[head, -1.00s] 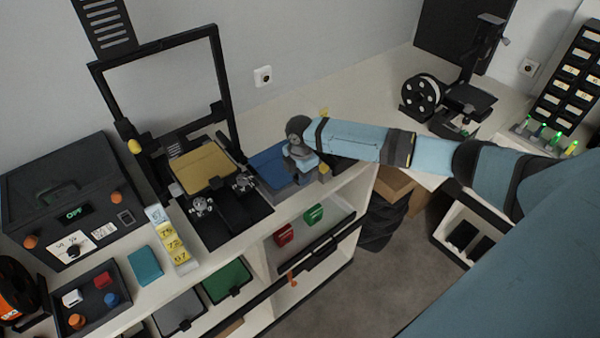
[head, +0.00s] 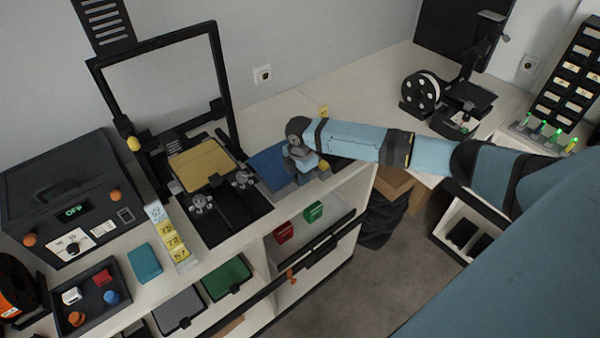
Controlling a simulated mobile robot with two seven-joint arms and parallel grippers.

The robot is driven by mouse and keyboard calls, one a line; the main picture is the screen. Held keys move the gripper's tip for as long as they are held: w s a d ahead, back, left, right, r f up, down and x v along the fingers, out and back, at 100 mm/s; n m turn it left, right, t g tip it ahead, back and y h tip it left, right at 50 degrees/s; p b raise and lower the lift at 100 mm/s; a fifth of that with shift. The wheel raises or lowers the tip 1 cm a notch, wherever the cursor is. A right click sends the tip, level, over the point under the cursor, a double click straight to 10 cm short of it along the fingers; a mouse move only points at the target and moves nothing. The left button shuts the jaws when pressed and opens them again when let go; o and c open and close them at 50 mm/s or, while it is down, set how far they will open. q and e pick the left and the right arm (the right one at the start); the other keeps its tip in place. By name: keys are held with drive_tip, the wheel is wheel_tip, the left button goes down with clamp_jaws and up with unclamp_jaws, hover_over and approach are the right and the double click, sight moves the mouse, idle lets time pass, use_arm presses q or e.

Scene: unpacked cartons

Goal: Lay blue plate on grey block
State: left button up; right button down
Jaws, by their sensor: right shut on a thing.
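The blue plate (head: 268,167) is a flat sheet to the right of the black-framed printer, partly hidden by my right gripper. My right gripper (head: 298,172) is at the plate's right side and is shut on it; its fingertips are mostly hidden by my wrist. A grey block (head: 283,188) shows only as a grey edge beneath and in front of the plate. I cannot tell whether the plate touches it or is just above it. My left gripper is out of view.
The printer (head: 225,195) with a gold bed (head: 203,164) stands just left of the plate. A dark box (head: 70,195) with a green display and a tray (head: 90,297) of small parts are further left. Bare white tabletop (head: 270,108) lies behind the plate.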

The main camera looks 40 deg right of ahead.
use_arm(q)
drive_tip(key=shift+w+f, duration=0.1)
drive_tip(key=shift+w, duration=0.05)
use_arm(e)
drive_tip(key=shift+f, duration=0.3)
drive_tip(key=shift+f, duration=0.25)
drive_tip(key=c, duration=0.9)
unclamp_jaws()
drive_tip(key=shift+c, duration=0.2)
drive_tip(key=shift+o, duration=1)
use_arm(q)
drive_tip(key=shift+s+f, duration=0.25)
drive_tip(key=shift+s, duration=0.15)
use_arm(e)
drive_tip(key=shift+r, duration=0.1)
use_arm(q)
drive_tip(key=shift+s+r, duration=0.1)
use_arm(e)
drive_tip(key=shift+r, duration=0.1)
drive_tip(key=shift+r+p, duration=0.55)
drive_tip(key=shift+r, duration=0.2)
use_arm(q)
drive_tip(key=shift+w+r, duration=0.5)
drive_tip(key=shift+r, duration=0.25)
use_arm(e)
drive_tip(key=shift+r, duration=0.7)
